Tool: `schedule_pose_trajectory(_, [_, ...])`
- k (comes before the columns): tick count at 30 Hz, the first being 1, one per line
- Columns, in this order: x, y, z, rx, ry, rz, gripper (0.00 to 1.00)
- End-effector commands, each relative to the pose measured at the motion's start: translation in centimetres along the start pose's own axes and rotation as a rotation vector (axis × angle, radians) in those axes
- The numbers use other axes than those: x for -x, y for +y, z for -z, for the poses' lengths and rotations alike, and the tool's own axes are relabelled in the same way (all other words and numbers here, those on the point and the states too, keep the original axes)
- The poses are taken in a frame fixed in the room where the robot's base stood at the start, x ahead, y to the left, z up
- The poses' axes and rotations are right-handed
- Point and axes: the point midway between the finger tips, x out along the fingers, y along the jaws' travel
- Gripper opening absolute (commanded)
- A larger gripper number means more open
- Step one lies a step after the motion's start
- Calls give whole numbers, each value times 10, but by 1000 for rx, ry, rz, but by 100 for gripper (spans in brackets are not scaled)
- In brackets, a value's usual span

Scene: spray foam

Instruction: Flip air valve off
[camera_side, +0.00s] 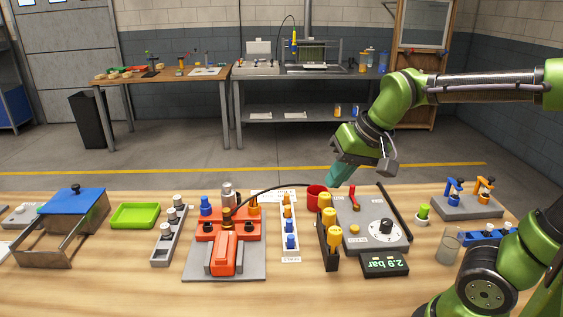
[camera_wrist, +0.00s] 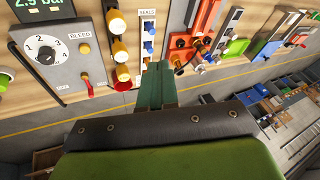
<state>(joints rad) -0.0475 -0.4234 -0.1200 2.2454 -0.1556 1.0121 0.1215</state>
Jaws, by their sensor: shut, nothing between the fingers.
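The panel (camera_side: 372,228) is a grey plate with a dial (camera_side: 387,226) and a small red lever (camera_side: 353,191) near its far left corner. I take the red lever to be the air valve. In the wrist view the lever (camera_wrist: 87,83) stands between two small labels too small to read, left of my fingers. My gripper (camera_side: 337,183) has teal fingers that point down toward the panel's far left edge. They are close to the lever but look apart from it. The fingers (camera_wrist: 157,68) are shut and empty. Whether they touch anything is hidden in the side view.
A red cup (camera_side: 316,196) stands just left of my fingers. Yellow-topped cylinders (camera_side: 328,222) stand in a black rack left of the panel. A display (camera_side: 385,264) reads 2.9 bar. A black cable arcs over the orange fixture (camera_side: 224,250). A black bar lies along the panel's right edge.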

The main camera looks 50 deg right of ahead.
Motion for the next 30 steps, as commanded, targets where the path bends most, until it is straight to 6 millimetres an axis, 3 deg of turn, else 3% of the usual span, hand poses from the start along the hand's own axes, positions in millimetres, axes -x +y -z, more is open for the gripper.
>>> schedule_pose_trajectory(6, [-35, 19, 60, -134, -70, -182, 0])
schedule_pose_trajectory(18, [-111, 74, 148, -314, -56, -621, 0])
schedule_pose_trajectory(24, [-141, 96, 177, -350, 10, -826, 0])
schedule_pose_trajectory(30, [-156, 105, 192, -356, 64, -935, 0])
